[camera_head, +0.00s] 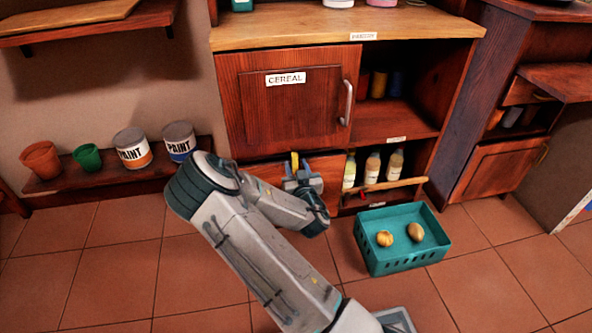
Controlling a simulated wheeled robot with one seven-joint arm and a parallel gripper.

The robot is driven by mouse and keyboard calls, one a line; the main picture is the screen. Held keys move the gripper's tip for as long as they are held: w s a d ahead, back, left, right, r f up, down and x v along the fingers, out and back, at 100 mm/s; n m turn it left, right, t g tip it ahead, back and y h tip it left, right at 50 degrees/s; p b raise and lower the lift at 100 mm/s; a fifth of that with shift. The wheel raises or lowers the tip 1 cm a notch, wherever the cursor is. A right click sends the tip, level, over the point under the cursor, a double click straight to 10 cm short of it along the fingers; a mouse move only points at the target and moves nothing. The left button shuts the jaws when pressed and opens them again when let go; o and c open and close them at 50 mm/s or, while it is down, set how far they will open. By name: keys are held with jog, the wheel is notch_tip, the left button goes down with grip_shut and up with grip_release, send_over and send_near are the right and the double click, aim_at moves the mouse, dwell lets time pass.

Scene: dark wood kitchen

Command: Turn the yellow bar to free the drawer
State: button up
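The yellow bar (295,160) shows as a short upright piece at the top of the drawer front, below the cereal cabinet door. The wooden drawer front (268,174) is low in the cabinet and looks closed; my arm and gripper hide part of it. My gripper (301,168) is right at the yellow bar, in front of the drawer. The lower part of the bar is hidden by the gripper. I cannot tell whether the fingers touch it or are shut on it.
A cereal cabinet door (290,103) with a metal handle is above. Bottles (372,169) stand in the low compartment to the right, behind a wooden rail (385,186). A teal basket (400,255) with two round yellowish items is on the floor. Paint cans (132,148) and pots are left.

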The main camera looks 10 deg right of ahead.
jog(key=shift+w, duration=0.15)
grip_shut()
